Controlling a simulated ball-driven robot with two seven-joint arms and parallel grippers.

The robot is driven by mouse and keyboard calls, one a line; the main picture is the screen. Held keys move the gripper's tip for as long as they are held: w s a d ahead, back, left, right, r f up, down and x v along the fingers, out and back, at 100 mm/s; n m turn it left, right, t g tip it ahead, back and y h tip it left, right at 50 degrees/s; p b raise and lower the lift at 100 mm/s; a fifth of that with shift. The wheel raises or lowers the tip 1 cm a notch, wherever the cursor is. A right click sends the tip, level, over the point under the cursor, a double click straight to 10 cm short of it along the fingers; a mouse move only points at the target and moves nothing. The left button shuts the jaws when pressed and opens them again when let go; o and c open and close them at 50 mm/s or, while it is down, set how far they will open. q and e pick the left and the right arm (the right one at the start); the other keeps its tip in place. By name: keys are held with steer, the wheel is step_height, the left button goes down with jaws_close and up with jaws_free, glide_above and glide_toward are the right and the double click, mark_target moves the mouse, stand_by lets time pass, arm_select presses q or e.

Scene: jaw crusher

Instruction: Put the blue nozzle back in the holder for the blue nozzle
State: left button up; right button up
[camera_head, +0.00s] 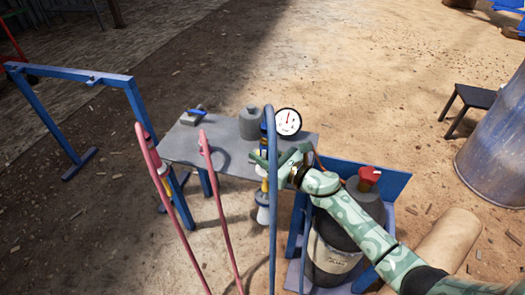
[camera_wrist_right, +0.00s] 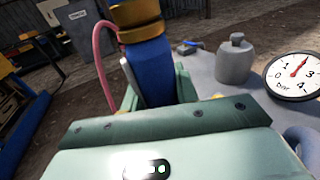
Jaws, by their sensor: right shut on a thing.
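The blue nozzle (camera_wrist_right: 150,65) has a blue body and a brass-coloured collar. It stands roughly upright between the green fingers of my right gripper (camera_head: 270,163), which is shut on it. In the head view the blue nozzle (camera_head: 263,190) shows below the fingers, with yellow parts and a pale cone at its lower end. A blue hose (camera_head: 271,240) arches over beside it and runs down. A blue frame (camera_head: 60,72) with a small bracket on its top bar stands at the far left; I cannot tell whether this is the holder. My left gripper is not in view.
A grey table (camera_head: 230,162) behind my gripper carries a grey bottle (camera_head: 250,122) and a pressure gauge (camera_head: 288,121). A red nozzle and hose (camera_head: 163,180) hang to the left.

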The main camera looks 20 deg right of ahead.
steer(key=b, duration=0.4)
glide_above(267, 185)
steer(key=w, duration=0.2)
steer(key=f, duration=0.7)
steer(key=shift+s+a, duration=0.25)
steer(key=shift+a, duration=0.15)
steer(key=shift+f+b, duration=0.45)
steer(key=shift+b, duration=0.05)
steer(key=shift+f, duration=0.4)
arm_select(q)
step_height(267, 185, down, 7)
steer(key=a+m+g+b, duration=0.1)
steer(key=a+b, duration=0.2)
steer(key=b, duration=0.1)
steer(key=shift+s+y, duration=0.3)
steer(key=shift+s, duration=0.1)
arm_select(e)
steer(key=shift+f, duration=1.9)
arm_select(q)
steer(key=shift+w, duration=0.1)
arm_select(e)
steer(key=o, duration=1.2)
